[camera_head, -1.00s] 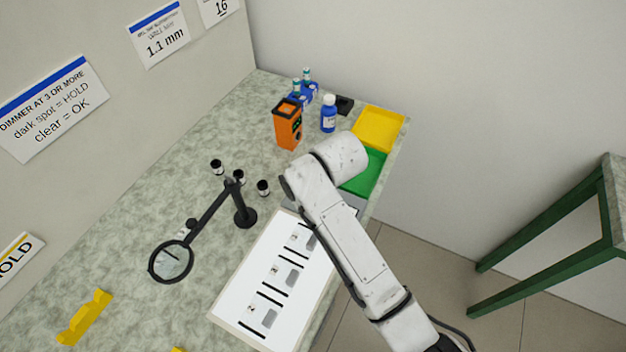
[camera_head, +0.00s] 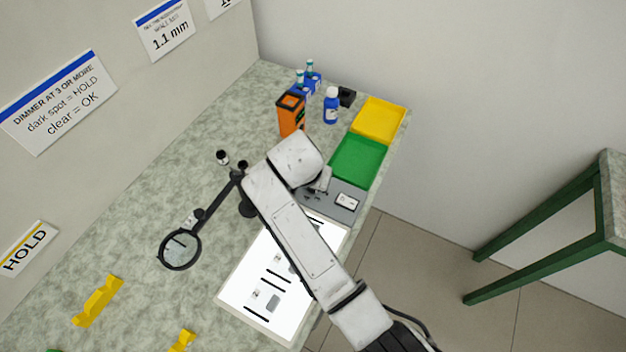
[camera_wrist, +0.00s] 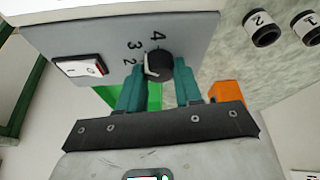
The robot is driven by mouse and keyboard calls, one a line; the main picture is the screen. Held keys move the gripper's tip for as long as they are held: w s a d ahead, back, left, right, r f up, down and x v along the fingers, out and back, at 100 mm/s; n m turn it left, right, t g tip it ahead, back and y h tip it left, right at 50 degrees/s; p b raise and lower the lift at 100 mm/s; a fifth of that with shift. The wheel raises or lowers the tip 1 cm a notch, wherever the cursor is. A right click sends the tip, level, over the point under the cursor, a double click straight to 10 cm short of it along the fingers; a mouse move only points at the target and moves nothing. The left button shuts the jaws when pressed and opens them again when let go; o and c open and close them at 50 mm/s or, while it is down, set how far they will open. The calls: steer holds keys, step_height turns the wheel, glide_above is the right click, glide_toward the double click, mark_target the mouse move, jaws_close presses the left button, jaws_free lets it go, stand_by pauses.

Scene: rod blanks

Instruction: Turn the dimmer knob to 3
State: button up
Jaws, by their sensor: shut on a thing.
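The dimmer knob (camera_wrist: 158,66) is black with a white mark and sits on a grey control panel (camera_wrist: 100,38) printed with 2, 3 and 4. The white mark shows on the knob's side toward 2 and 3; its exact reading is hard to tell. My gripper (camera_wrist: 160,82) has its teal fingers shut on the knob, one on each side. In the head view the grey panel (camera_head: 338,211) lies beside the lit white light pad (camera_head: 233,296), and my arm hides the knob.
A red-and-white rocker switch (camera_wrist: 82,67) is beside the knob. A green tray (camera_head: 358,160), a yellow tray (camera_head: 380,121) and an orange device (camera_head: 290,115) stand behind. A magnifier (camera_head: 180,250) on a black stand is left of my arm.

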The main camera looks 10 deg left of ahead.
steer(key=shift+a+m+h, duration=0.1)
steer(key=shift+m+h, duration=0.2)
steer(key=shift+m, duration=0.5)
steer(key=o, duration=1)
steer(key=shift+r, duration=0.1)
steer(key=b+v, duration=0.1)
steer(key=v, duration=0.9)
steer(key=shift+a+r, duration=0.1)
steer(key=shift+r, duration=0.25)
steer(key=shift+w, duration=0.1)
